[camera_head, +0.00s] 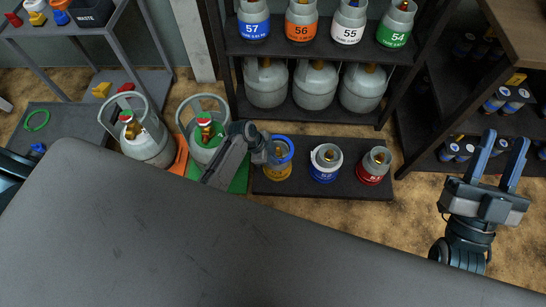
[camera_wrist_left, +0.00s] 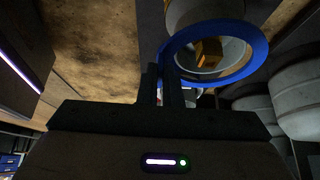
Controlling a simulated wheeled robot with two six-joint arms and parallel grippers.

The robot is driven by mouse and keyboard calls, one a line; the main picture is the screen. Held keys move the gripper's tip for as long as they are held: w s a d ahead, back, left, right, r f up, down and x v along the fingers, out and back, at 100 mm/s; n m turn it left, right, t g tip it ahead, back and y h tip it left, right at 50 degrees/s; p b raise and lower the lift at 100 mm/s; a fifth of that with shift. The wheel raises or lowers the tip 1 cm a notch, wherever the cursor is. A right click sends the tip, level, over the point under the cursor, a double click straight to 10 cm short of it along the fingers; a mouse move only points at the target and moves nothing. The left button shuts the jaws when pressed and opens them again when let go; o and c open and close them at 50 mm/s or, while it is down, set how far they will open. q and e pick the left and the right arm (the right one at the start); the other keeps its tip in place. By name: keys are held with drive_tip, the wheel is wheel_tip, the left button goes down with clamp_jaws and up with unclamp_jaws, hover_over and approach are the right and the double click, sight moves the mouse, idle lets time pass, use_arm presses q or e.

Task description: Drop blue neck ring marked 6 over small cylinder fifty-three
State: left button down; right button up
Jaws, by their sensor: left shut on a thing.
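My left gripper (camera_head: 266,152) is shut on a blue ring (camera_head: 290,148), gripping its left side. The ring also shows in the left wrist view (camera_wrist_left: 245,71), held by the dark fingers (camera_wrist_left: 165,86); no 6 is readable. In the head view the ring overlaps the top of a small yellow-banded cylinder (camera_head: 277,173) at the left of a low dark platform. Its number is hidden; its place beside 52 suggests fifty-three. In the wrist view a brass valve (camera_wrist_left: 208,52) shows through the ring; I cannot tell whether the ring is above or around the neck. My right gripper (camera_head: 502,160) is open and empty.
The dark platform (camera_head: 310,187) also bears a blue-banded cylinder (camera_head: 324,164) and a red-banded one (camera_head: 373,167). Two large handled cylinders stand left of my arm, one on a green mat (camera_head: 240,178). A shelf behind holds cylinders 57 to 54. A grey surface (camera_head: 200,250) fills the foreground.

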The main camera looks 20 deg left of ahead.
use_arm(q)
drive_tip(key=shift+f+b, duration=0.7)
drive_tip(key=shift+f, duration=0.35)
drive_tip(key=c, duration=1.5)
unclamp_jaws()
drive_tip(key=shift+r+p, duration=3.75)
drive_tip(key=shift+p, duration=0.05)
